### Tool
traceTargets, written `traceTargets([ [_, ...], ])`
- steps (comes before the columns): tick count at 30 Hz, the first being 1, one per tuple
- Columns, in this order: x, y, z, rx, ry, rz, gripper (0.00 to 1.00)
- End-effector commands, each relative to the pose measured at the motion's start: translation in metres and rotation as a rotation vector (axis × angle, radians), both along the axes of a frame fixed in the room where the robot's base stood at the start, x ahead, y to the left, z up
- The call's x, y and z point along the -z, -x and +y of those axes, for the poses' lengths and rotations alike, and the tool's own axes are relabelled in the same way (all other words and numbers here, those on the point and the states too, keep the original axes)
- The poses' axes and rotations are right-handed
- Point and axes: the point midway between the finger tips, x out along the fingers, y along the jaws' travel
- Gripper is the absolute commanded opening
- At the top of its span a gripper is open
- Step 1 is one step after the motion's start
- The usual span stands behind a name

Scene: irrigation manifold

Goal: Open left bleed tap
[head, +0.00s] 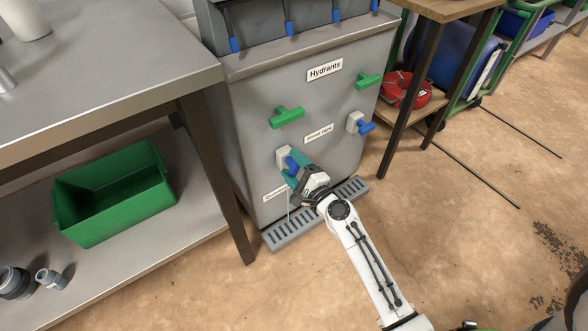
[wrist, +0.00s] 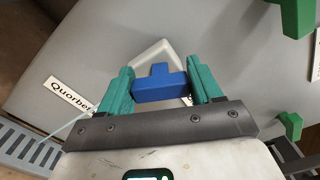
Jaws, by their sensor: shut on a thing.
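The left bleed tap has a blue handle (head: 291,163) on a pale square body (head: 283,154), low on the grey cabinet front. My gripper (head: 295,171) reaches it from the lower right. In the wrist view its teal fingers (wrist: 161,80) are shut on the blue handle (wrist: 158,87), one on each side. The handle's bar lies across between the fingers, with a short stub pointing up the picture. A thin pale line like a water stream (head: 288,208) runs down below the tap, and it also shows in the wrist view (wrist: 66,127).
A second blue tap (head: 365,127) is at the right, and two green handles (head: 287,117) sit above, under the "Hydrants" label (head: 325,70). A slotted grey drain tray (head: 283,235) lies below. A steel bench (head: 110,70) stands left; the floor at right is mostly clear.

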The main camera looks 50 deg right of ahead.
Motion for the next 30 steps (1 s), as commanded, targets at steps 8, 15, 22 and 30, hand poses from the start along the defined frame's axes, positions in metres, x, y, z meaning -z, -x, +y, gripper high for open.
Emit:
traceTargets([
  [8,0.0034,-0.0003,0.0019,-0.003,0.230,0.067,0.34],
  [15,0.0039,-0.0002,0.0018,-0.002,0.374,0.109,0.34],
  [22,0.0038,0.0001,0.0011,-0.002,0.450,0.131,0.34],
  [30,0.0034,0.0001,0.0010,-0.002,0.475,0.138,0.34],
])
